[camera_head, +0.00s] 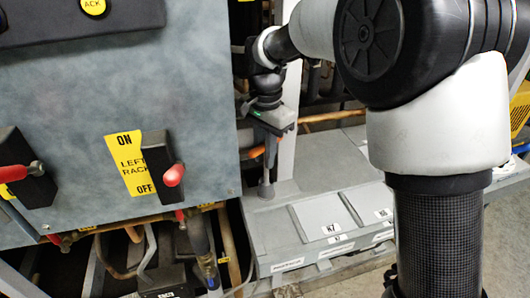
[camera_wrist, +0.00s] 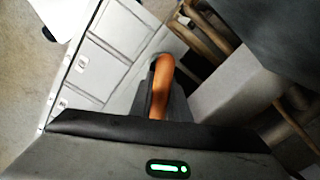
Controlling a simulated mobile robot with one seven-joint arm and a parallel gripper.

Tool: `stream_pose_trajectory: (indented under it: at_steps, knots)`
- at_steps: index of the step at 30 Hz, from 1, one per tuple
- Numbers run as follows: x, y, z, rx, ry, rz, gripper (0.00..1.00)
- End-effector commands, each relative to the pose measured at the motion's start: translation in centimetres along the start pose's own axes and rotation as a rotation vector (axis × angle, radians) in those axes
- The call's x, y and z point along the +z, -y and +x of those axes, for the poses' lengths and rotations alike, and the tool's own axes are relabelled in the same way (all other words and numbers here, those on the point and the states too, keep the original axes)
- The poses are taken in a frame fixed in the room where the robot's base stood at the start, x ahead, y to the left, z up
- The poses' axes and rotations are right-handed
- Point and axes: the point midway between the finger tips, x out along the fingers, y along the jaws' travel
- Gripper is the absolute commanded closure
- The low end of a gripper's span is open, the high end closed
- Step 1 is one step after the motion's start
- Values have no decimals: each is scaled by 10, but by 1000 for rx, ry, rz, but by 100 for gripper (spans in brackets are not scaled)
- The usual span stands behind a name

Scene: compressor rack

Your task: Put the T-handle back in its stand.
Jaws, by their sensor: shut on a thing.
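The T-handle shows as an orange grip (camera_wrist: 162,80) in the wrist view, sticking out beyond the dark edge of my gripper's body. In the head view a small orange part (camera_head: 255,152) shows just below my gripper (camera_head: 270,140), beside the grey rack column. My gripper points down and is shut on the T-handle; its fingertips are mostly hidden. A slim grey upright post (camera_head: 267,172) with a wider foot stands below the gripper, at the left end of the grey casing. I cannot tell whether this post belongs to the handle or the stand.
The blue-grey control panel (camera_head: 80,110) with red-handled switches is close on the left. The grey casing (camera_head: 300,170) with labelled covers lies below and to the right; its covers also show in the wrist view (camera_wrist: 95,65). Copper pipes run behind and under the panel.

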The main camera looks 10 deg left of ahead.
Motion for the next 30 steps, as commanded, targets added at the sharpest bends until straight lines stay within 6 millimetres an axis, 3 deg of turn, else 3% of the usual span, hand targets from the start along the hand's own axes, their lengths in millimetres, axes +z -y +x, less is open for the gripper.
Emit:
stream_pose_trajectory:
  at_steps: [30]
  knots:
    - [0, 0, 9, -1, -1, 0, 100]
